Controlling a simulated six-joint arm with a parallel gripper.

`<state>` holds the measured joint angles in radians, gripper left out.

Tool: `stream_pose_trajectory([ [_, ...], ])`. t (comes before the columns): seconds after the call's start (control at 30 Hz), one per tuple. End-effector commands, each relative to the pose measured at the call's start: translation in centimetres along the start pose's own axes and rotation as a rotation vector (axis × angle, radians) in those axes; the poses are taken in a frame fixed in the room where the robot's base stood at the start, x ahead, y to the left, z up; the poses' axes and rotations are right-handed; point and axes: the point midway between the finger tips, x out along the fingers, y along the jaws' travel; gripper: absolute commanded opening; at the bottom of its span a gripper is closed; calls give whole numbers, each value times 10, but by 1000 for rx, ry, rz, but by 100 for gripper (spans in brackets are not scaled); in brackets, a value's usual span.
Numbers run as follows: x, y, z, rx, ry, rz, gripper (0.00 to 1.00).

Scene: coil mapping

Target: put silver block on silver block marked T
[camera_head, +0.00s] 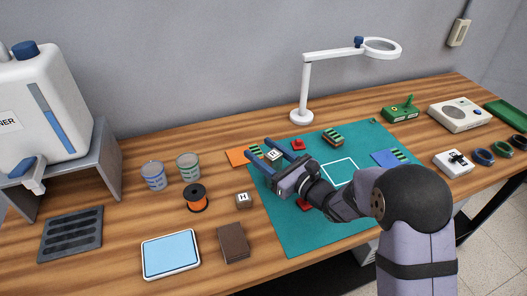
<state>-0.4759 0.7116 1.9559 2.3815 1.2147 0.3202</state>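A small silver block (274,155) with a dark mark on its pale top lies between the two blue fingers of my gripper (262,148), near the left back of the teal mat (285,237). The mark is too small to read for sure. The fingers are spread apart around the block, and I cannot tell whether they touch it. A second small silver block (243,200), with a mark like an H on its pale face, stands on the wood left of the mat. My arm hides part of the mat.
An orange pad (236,157), a blue pad (383,159) and red blocks (298,143) lie around the mat. Cups (188,166), an orange spool (197,198), a brown box (233,243) and a blue tray (170,254) stand at left. A white lamp (306,90) rises behind.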

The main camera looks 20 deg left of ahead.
Motion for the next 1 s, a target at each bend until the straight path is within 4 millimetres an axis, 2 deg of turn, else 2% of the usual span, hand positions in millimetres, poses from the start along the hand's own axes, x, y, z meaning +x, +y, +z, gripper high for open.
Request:
stream_pose_trajectory([
  [0.33, -1, 0, 4, 0, 1, -1, 50],
  [0.47, -18, -1, 2, 0, 1, -2, 50],
  [0.8, -79, -2, 2, 0, 1, -4, 50],
  [1.0, -106, -1, 2, 0, 0, -3, 50],
])
